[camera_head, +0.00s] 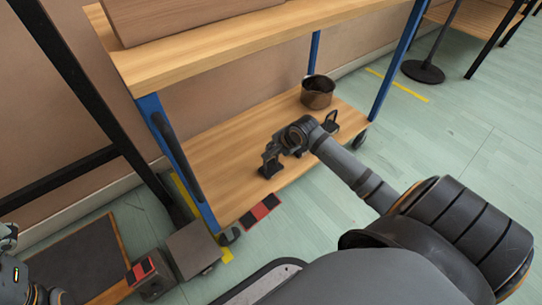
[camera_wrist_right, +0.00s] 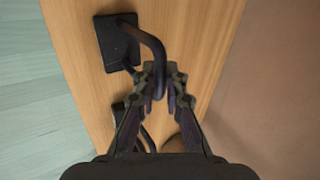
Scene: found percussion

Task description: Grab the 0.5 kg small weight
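My right gripper (camera_head: 273,153) reaches over the lower wooden shelf; it also shows in the right wrist view (camera_wrist_right: 162,82). Its fingertips are apart, and the curved handle of a black weight (camera_wrist_right: 117,44) reaches between or just below them. I cannot tell whether they touch. In the head view this weight (camera_head: 269,168) stands near the shelf's front left, partly under the gripper. A second black weight with a handle (camera_head: 331,123) stands farther right, beyond my wrist. No mass label is readable.
A brown metal pot (camera_head: 317,92) stands at the back right of the lower shelf (camera_head: 215,150). The upper shelf (camera_head: 200,50) and blue posts (camera_head: 178,160) bound the space. A black-red item (camera_head: 260,210) lies by the front edge.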

